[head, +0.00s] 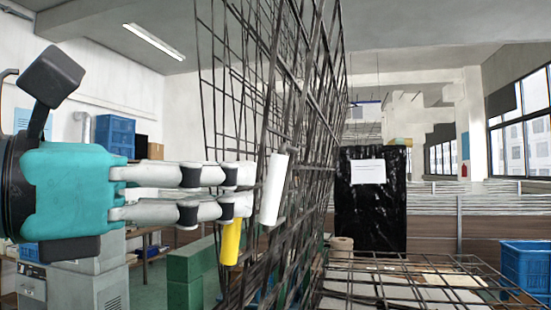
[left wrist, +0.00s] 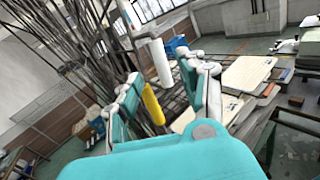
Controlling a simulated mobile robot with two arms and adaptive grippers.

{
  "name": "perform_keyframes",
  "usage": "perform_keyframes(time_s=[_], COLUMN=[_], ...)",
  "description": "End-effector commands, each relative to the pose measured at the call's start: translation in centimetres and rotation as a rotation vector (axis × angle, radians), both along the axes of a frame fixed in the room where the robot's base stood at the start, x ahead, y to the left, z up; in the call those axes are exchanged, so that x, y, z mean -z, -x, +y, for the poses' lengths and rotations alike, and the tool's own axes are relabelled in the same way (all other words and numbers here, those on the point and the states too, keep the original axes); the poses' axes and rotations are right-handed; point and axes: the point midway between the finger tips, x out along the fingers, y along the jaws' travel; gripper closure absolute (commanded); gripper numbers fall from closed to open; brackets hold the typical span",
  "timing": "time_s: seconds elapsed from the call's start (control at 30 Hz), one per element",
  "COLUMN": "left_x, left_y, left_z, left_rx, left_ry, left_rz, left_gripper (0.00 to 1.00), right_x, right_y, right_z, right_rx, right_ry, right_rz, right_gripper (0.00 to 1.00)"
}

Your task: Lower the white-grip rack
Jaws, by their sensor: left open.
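The white grip (head: 273,188) is a pale upright cylinder, slightly tilted, on the dark wire rack (head: 312,110), which stands steeply upright in the head view. The yellow grip (head: 231,242) hangs lower and to the left of it. My left gripper (head: 246,189) is open, its fingers pointing right, with its tips just left of the white grip. In the left wrist view, the white grip (left wrist: 160,62) shows in line with the gap between the fingertips, and the yellow grip (left wrist: 153,104) shows lower in that gap. I cannot tell whether a finger touches either grip. My right gripper is not in view.
A flat wire panel (head: 430,287) lies low at the right front. A black wrapped block (head: 371,205) with a white sheet stands behind it. A blue crate (head: 526,268) is at the far right. Green boxes (head: 186,280) stand below my left gripper.

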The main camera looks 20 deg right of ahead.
Motion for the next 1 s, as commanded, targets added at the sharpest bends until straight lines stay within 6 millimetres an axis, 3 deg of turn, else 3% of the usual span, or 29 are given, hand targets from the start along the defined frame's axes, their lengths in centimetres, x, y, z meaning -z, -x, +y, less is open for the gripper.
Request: perform_keyframes(time_s=[0.1,0.3,0.5,0.77,1.0], left_x=[-0.4,-0.3,-0.1,0.0,0.0], left_y=[-0.9,-2.2,-2.7,-2.8,-2.8], left_z=[-2.5,-5.5,-6.8,-6.9,-6.9], left_rx=[0.004,0.002,0.000,0.000,0.000], left_ry=[-0.002,0.000,0.001,0.000,0.000], left_rz=[0.003,0.003,0.002,0.001,0.001], left_gripper=[0.59,0.59,0.59,0.59,0.86], right_x=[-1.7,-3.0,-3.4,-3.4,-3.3], right_y=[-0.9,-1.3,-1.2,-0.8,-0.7], right_z=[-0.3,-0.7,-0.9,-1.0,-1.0], right_rx=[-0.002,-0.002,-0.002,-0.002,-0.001], right_ry=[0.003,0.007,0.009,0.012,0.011], right_rz=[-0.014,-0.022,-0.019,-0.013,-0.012], right_gripper=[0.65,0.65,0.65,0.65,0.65])
